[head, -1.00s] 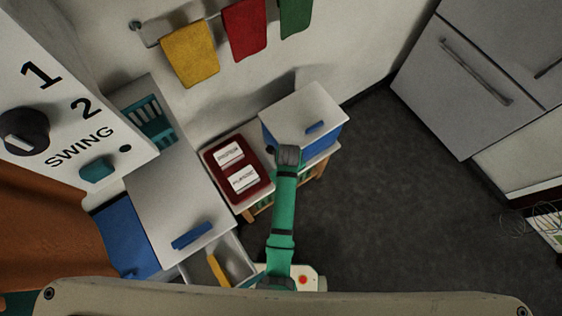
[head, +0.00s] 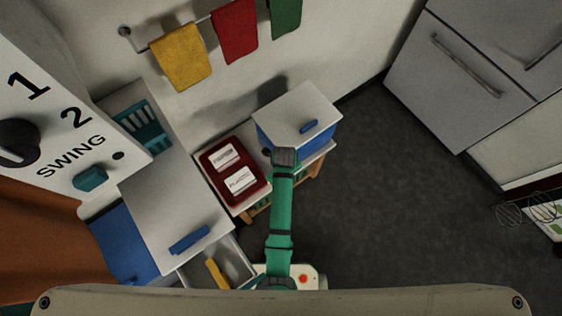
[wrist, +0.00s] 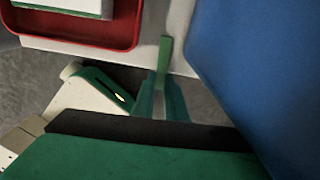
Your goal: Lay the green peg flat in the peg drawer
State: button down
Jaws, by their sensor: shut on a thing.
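The green peg (wrist: 165,50) shows in the wrist view as a narrow strip standing out between the fingertips of my gripper (wrist: 160,88). My gripper is shut on it, beside a blue surface and close to a pale tabletop edge. In the head view my green arm hides the gripper and the peg. An open drawer (head: 238,258) shows at the lower middle of the head view, left of my arm. A yellow peg (head: 216,273) lies in it. The drawer is partly cut off by my body.
A red tray (head: 207,163) with two white labelled cards is on a small table. A blue box with a white top (head: 290,105) stands right of it, close to my arm. A white-topped cabinet (head: 170,205) stands left.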

jog(key=shift+s+a+r, duration=0.1)
jog(key=shift+r, duration=0.4)
notch_tip(320, 180, up, 2)
jog(key=shift+r, duration=0.1)
jog(key=s+d+r, duration=0.8)
jog(key=s+r, duration=0.1)
jog(key=s, duration=0.2)
jog(key=shift+d+r, duration=0.35)
jog(key=shift+d, duration=0.05)
